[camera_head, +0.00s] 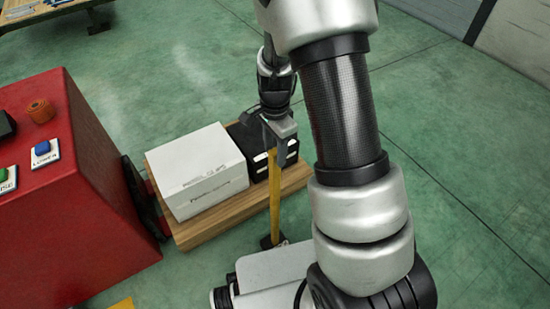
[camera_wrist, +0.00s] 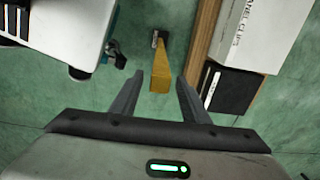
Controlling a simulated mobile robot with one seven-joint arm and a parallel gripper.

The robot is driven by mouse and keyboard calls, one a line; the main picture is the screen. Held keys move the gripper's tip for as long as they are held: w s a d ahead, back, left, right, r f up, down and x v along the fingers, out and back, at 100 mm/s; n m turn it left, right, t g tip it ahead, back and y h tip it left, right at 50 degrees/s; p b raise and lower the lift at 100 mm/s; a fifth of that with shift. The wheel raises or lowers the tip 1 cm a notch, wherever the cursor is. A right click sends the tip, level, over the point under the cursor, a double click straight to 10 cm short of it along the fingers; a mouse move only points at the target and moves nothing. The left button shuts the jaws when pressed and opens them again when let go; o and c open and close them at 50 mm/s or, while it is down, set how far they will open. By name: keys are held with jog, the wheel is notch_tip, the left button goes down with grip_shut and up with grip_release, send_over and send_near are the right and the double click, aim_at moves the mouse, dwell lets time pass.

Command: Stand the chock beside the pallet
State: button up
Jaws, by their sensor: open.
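The yellow chock (camera_head: 274,195) appears upright, with its black end low near the floor, beside the near edge of the wooden pallet (camera_head: 205,232). In the wrist view the yellow chock (camera_wrist: 160,76) is seen from above, with its black end farther off. The pallet (camera_wrist: 203,40) runs just to its right, with a narrow strip of floor showing between them. My gripper (camera_head: 281,152) is at the chock's upper end. In the wrist view my gripper's fingers (camera_wrist: 160,80) are open, one on each side of the yellow part, with gaps showing. Contact with the floor is hard to tell.
A white carton (camera_head: 197,170) and a black box (camera_head: 260,145) sit on the pallet. Green floor is open behind and to the right. A table (camera_head: 50,12) is far left.

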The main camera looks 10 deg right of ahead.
notch_tip(320, 180, up, 3)
jog(key=shift+r+p, duration=0.2)
jog(key=shift+p, duration=0.1)
jog(key=s+r+n+t, duration=0.1)
jog(key=s+r+n, duration=0.2)
jog(key=r, duration=0.4)
jog(key=s+a+r+n+t, duration=0.1)
jog(key=s+r+n, duration=0.2)
jog(key=r, duration=0.4)
jog(key=s+r+n+t, duration=0.2)
jog(key=s+r+n, duration=0.15)
jog(key=r, duration=0.35)
jog(key=s+d+r+n+t, duration=0.1)
jog(key=s+r+n, duration=0.4)
jog(key=s, duration=0.4)
jog(key=shift+t, duration=0.3)
jog(key=shift+r, duration=0.1)
notch_tip(320, 180, up, 19)
jog(key=p, duration=1.9)
